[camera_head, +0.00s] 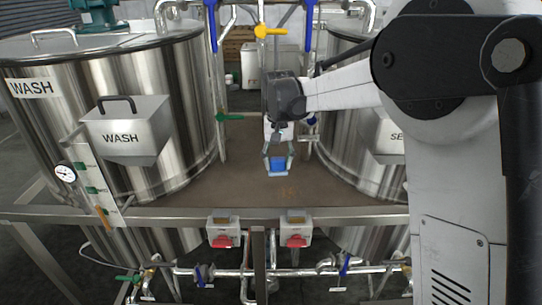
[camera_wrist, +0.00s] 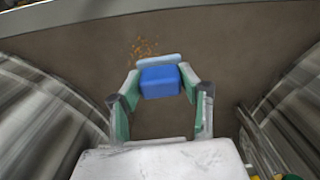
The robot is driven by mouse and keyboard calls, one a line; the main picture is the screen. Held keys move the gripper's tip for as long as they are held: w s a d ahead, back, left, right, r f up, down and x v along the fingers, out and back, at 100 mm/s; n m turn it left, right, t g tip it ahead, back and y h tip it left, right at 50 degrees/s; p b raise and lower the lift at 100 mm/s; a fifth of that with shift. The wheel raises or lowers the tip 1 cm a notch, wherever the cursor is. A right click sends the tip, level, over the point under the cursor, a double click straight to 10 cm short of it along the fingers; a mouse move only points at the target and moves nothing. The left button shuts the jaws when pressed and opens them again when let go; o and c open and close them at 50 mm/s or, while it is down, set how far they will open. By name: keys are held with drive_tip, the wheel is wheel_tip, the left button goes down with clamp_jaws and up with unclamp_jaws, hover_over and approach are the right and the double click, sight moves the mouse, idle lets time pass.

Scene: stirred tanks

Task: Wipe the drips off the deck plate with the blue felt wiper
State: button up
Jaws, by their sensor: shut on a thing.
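The blue felt wiper (camera_head: 278,164) is held between the fingers of my gripper (camera_head: 278,160), over the brown deck plate (camera_head: 190,199) between the two tanks. In the wrist view my gripper (camera_wrist: 160,88) is shut on the blue wiper block (camera_wrist: 160,82), with a pale felt strip (camera_wrist: 158,60) along its far side. Orange-brown drips (camera_wrist: 144,46) lie on the deck plate (camera_wrist: 222,45) just beyond the wiper, up and left of it. They show faintly in the head view (camera_head: 288,191), in front of the wiper. I cannot tell whether the wiper touches the plate.
A steel tank marked WASH (camera_head: 165,100) stands at the left with a labelled box (camera_head: 125,130) on its side. Another steel tank (camera_head: 345,145) stands at the right. Pipes with blue and yellow handles (camera_head: 268,31) rise behind. The deck's front rail (camera_head: 160,215) carries two switch boxes.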

drive_tip(key=shift+w+a+f, duration=0.15)
drive_tip(key=shift+a+f, duration=0.05)
drive_tip(key=shift+f, duration=0.1)
drive_tip(key=shift+f+b, duration=1.15)
drive_tip(key=shift+f, duration=1.75)
drive_tip(key=shift+f+b, duration=0.8)
drive_tip(key=shift+f, duration=0.25)
drive_tip(key=shift+d, duration=0.15)
drive_tip(key=shift+d+r+b, duration=0.15)
drive_tip(key=shift+d+b, duration=0.15)
drive_tip(key=shift+d, duration=1.5)
drive_tip(key=shift+w+d+b, duration=0.1)
drive_tip(key=shift+d+b, duration=0.4)
drive_tip(key=shift+d, duration=1.4)
drive_tip(key=shift+a, duration=0.1)
